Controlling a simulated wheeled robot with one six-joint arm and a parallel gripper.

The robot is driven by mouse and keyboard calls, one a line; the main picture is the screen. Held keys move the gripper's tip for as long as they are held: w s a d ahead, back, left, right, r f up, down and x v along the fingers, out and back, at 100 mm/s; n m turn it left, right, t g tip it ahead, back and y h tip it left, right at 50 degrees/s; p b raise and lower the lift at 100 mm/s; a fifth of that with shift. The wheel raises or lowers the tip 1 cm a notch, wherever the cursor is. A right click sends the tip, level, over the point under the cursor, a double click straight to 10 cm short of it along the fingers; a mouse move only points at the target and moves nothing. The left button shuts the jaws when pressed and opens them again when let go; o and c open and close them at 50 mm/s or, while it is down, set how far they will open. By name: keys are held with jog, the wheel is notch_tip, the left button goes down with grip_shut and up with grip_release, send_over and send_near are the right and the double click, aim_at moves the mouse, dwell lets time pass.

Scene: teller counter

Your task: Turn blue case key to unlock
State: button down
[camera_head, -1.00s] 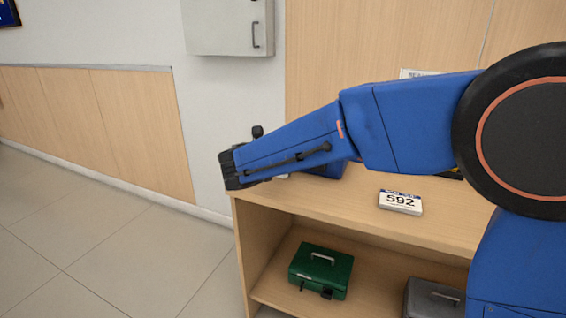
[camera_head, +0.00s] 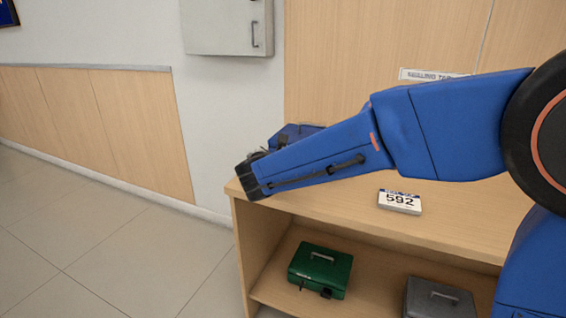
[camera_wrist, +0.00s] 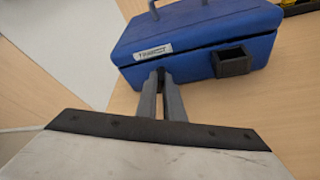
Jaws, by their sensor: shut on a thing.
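The blue case (camera_wrist: 195,35) stands on the counter top in the wrist view, its front facing me. Its lid looks closed, with a dark seam below it. A small white label (camera_wrist: 153,53) is on its front, and a black latch block (camera_wrist: 231,62) sticks out right of it. My gripper (camera_wrist: 162,84) is shut on the small dark key (camera_wrist: 160,74) at the case front, below the label. The fingers hide most of the key, so its turn angle cannot be told. In the head view the case (camera_head: 297,131) shows only partly behind my arm, and the fingers are hidden.
A number block reading 592 (camera_head: 400,201) sits on the counter top (camera_head: 440,222). A green case (camera_head: 320,270) and a grey case (camera_head: 438,297) are on the shelf below. A grey wall box (camera_head: 228,27) hangs above.

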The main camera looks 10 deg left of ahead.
jog(key=m+t+y, duration=0.1)
jog(key=m+y, duration=0.1)
jog(key=m, duration=0.1)
jog(key=shift+d+f, duration=0.15)
jog(key=shift+m, duration=0.4)
dwell(0.4)
jog(key=c, duration=1.9)
grip_release()
jog(key=shift+o, duration=0.2)
jog(key=shift+s, duration=0.1)
jog(key=v, duration=1.7)
jog(key=shift+s+f, duration=0.2)
